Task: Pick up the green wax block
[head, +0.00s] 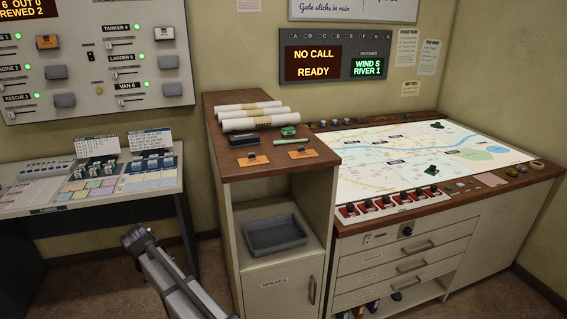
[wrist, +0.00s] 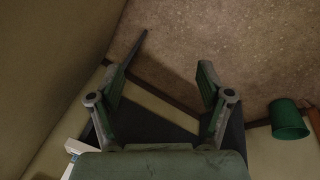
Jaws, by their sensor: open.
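A small green block-like thing (head: 289,131) lies on the wooden top of the tall cabinet, near the white rolls. It may be the green wax block, but it is too small to be sure. My gripper (wrist: 172,52) is open and empty in the wrist view, over bare floor. In the head view a grey part of my arm (head: 172,272) shows low in front, left of the cabinet and well apart from the green things.
The cabinet top (head: 270,172) also holds white rolls (head: 250,113), a black pad (head: 242,139) and two orange cards (head: 252,160). A grey tray (head: 275,236) sits on the shelf below. The map desk (head: 400,160) is at right. A green bin (wrist: 288,119) shows in the wrist view.

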